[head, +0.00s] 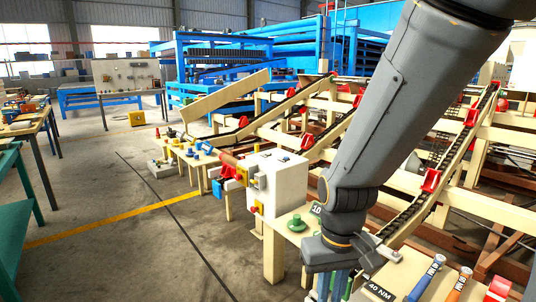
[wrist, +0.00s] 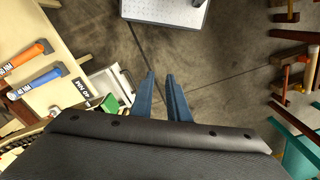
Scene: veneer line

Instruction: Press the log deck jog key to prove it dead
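A cream control box (head: 278,186) stands near the middle of the head view, with small red and yellow controls on its left face. I cannot tell which of them is the log deck jog key, and no label on them is readable. My gripper (head: 331,288) hangs to the right of the box and lower in the picture, pointing down, apart from it. In the wrist view my gripper's two blue fingers (wrist: 161,76) stand apart with only floor seen between them. It is empty. The control box is not recognisable in the wrist view.
A bench by my gripper holds a green knob-like part (head: 298,223), a "40 NM" tag (head: 380,290), and blue-handled (head: 424,280) and orange-handled tools (head: 459,284). The chain deck (head: 431,183) lies at right. Floor (head: 120,226) left of the box is open; a green bench (head: 12,215) borders it.

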